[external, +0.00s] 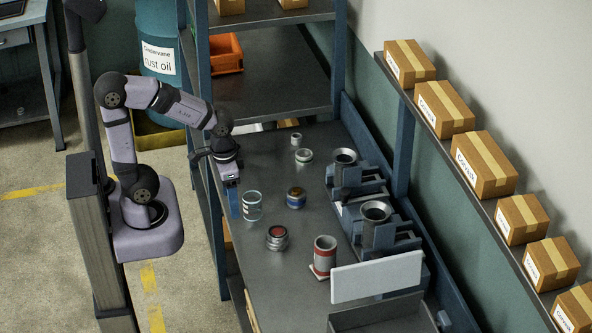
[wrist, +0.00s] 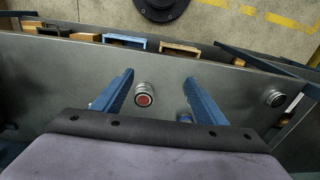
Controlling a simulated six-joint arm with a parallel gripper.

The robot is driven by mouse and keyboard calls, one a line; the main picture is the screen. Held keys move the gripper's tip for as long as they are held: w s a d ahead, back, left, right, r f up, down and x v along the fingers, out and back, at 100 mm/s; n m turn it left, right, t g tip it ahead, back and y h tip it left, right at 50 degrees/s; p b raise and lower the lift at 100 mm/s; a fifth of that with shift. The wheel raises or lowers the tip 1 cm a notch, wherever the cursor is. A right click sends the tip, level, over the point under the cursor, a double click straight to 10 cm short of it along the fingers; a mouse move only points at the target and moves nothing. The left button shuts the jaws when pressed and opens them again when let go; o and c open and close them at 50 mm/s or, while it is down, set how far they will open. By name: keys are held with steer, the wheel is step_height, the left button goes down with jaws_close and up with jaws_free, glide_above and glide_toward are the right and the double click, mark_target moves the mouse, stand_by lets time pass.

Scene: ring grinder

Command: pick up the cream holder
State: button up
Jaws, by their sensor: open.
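My gripper (external: 232,210) is over the near left edge of the bench, fingers pointing down. In the wrist view its two blue fingers (wrist: 155,95) are spread wide with nothing gripped. Several pale pieces could be the cream holder; I cannot tell which. A low pale round piece (external: 304,156) and a small pale cylinder (external: 296,139) stand farther back. A red-topped can (external: 277,238) also shows in the wrist view (wrist: 145,94), lined up between the fingers but farther away.
A blue can with a brown top (external: 296,198) and a red-and-white cylinder (external: 324,254) stand on the bench. Two grinder-like fixtures (external: 376,214) line its right side. A pale panel (external: 377,277) stands at the front. Shelf posts (external: 203,80) rise behind the gripper.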

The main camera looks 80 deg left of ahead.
steer(key=w+a+r+t+y+b, duration=0.15)
steer(key=w+a+t, duration=0.45)
steer(key=w+a, duration=0.75)
steer(key=w+a+t+b, duration=0.2)
steer(key=w+a+t, duration=0.3)
steer(key=w+a, duration=0.85)
steer(key=w+d+f+h, duration=0.1)
steer(key=f, duration=0.3)
steer(key=w+d+f+t+h, duration=0.1)
steer(key=w+f, duration=0.1)
steer(key=f, duration=0.3)
steer(key=w+d+f+m+h, duration=0.1)
steer(key=f, duration=0.4)
steer(key=shift+w+f+t, duration=0.1)
steer(key=shift+w+t, duration=0.05)
steer(key=shift+t, duration=0.25)
steer(key=shift+p+x, duration=1.3)
steer(key=shift+x, duration=2.35)
steer(key=shift+a, duration=0.2)
steer(key=c, duration=1.1)
